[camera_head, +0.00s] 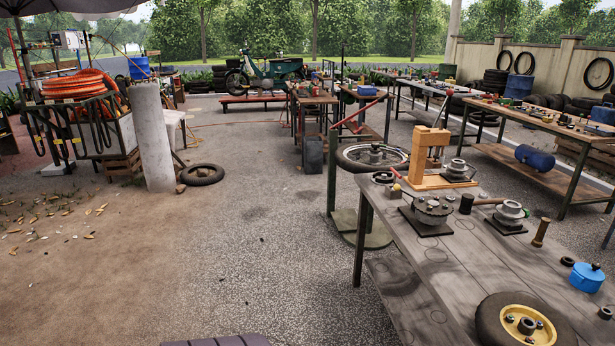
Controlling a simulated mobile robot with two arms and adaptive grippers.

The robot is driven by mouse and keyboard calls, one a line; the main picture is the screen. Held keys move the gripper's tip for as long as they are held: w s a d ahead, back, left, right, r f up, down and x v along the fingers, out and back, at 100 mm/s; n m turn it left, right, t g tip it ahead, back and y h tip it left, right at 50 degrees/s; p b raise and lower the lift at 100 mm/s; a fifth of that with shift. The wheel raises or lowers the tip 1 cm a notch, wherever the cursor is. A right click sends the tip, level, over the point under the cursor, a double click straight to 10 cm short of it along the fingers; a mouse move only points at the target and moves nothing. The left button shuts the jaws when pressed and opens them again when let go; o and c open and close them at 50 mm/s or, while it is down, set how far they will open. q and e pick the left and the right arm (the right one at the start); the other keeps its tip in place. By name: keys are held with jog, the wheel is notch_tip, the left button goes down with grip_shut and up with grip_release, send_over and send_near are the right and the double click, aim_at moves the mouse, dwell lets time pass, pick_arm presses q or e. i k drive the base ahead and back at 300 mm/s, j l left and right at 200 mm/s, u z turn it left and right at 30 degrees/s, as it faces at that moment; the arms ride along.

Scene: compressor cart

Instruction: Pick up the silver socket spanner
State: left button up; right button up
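I cannot pick out the silver socket spanner; the small tools on the far workbenches are too small to tell apart. The near workbench (405,262) at the right holds metal hubs, among them a dark one on a plate (432,212) and a silver one (508,214). A wooden press-like stand (430,160) is at its back edge. Neither of my grippers shows in this view.
A wheel with a yellow hub (520,325) and a blue pot (586,277) are on the near bench. A wheel on a stand (371,157) is behind it. Open ground lies in the middle.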

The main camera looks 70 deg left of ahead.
aim_at(397, 174)
jog(key=u, duration=1.6)
jog(key=i+j+u, duration=0.3)
jog(key=i, duration=0.25)
jog(key=i+j+u, duration=0.35)
jog(key=i, duration=0.2)
jog(key=i+l+u, duration=0.1)
jog(key=i+u, duration=0.2)
jog(key=i, duration=0.3)
jog(key=i+j+z, duration=0.1)
jog(key=i+z, duration=0.15)
jog(key=i, duration=0.3)
jog(key=i+j+z, duration=0.2)
jog(key=i, duration=0.3)
jog(key=i+j+z, duration=0.25)
jog(key=i, duration=0.3)
